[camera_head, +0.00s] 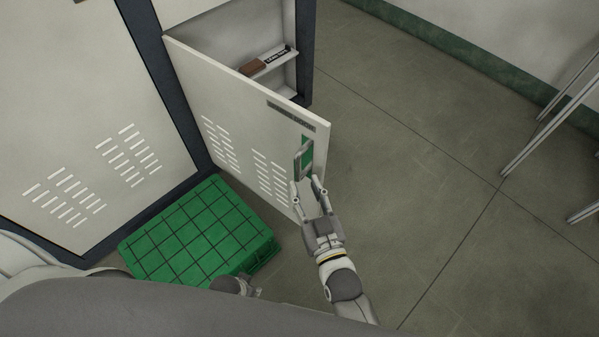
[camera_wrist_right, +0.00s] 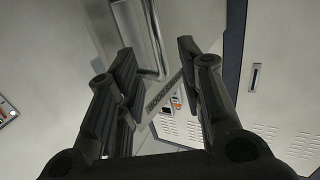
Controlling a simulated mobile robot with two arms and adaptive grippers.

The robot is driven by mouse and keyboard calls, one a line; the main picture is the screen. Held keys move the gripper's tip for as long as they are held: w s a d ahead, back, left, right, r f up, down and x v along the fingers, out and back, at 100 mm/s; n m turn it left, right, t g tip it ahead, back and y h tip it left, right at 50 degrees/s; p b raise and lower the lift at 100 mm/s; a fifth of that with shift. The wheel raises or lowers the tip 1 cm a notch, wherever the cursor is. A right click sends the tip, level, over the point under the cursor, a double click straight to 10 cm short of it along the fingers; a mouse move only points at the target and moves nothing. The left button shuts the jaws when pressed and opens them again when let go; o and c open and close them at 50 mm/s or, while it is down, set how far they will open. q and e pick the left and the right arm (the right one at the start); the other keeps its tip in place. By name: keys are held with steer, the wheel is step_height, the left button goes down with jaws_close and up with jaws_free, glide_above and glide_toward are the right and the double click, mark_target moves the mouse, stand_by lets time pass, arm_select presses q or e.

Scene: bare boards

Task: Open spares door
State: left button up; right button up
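The spares door (camera_head: 235,100) is a pale metal locker door with vent slots and a dark label strip near its top. It stands swung open, with part of the locker inside showing. Its metal bar handle (camera_head: 302,157) sits on a green plate near the free edge. It also shows in the right wrist view (camera_wrist_right: 158,45). My right gripper (camera_head: 307,181) is open just below the handle in the head view. In the wrist view its fingers are spread, with nothing visibly clamped. My left gripper (camera_head: 249,290) is low at the bottom, mostly hidden.
A green gridded crate (camera_head: 195,235) stands on the floor in front of the lockers, left of the door's free edge. Bare floor (camera_head: 420,190) lies to the right. Thin metal legs (camera_head: 548,125) stand at far right.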

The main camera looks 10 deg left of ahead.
steer(key=shift+v, duration=2.3)
